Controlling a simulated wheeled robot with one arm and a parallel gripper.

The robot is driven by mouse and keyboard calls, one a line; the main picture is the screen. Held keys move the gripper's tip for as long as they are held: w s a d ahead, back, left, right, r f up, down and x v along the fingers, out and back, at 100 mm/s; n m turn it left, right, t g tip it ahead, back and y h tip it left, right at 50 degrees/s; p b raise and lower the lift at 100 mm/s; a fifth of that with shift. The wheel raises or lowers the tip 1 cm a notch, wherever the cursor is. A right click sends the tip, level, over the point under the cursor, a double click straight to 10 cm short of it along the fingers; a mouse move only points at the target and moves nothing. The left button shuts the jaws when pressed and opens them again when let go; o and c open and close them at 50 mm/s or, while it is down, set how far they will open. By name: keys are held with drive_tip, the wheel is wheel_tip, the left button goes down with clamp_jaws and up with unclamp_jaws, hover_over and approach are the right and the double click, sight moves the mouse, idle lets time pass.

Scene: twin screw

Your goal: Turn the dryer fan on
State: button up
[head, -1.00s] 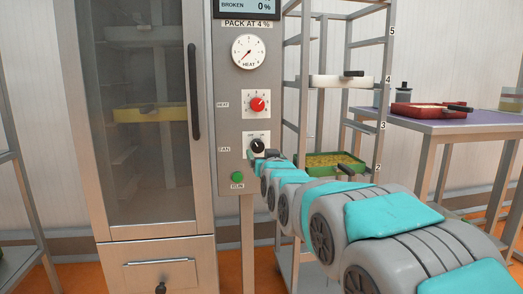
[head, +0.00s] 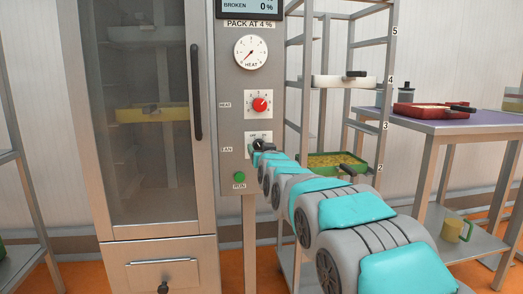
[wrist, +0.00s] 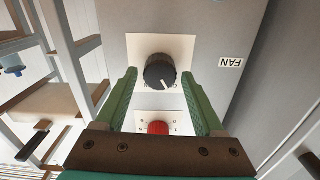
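The black fan knob (head: 258,145) sits on a white OFF/ON plate on the grey dryer panel (head: 232,75), beside the FAN label (head: 226,149). In the wrist view, which is upside down, the knob (wrist: 160,70) lies between the two green fingers of my gripper (wrist: 160,78). The fingers stand apart, with a gap visible on each side of the knob. The knob's white mark points down and slightly right there; the OFF/ON lettering is partly hidden by the knob. In the head view my gripper (head: 262,151) is at the knob's lower edge and partly covers it.
The red heat knob (head: 260,104) is above the fan knob, and a green RUN button (head: 239,177) is below it. The glass dryer door with its handle (head: 195,92) is at left. A tray rack (head: 340,80) stands close on the right.

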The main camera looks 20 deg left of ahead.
clamp_jaws()
idle(0.3)
drive_tip(key=shift+m, duration=0.4)
drive_tip(key=m+b, duration=0.1)
drive_tip(key=m, duration=0.1)
drive_tip(key=shift+a+f+m+b, duration=0.1)
drive_tip(key=shift+f+m+b, duration=0.05)
drive_tip(key=shift+m+b, duration=0.2)
drive_tip(key=m, duration=0.2)
drive_tip(key=shift+m+b, duration=0.3)
drive_tip(key=shift+m, duration=0.05)
drive_tip(key=m, duration=0.5)
drive_tip(key=shift+m+b, duration=0.3)
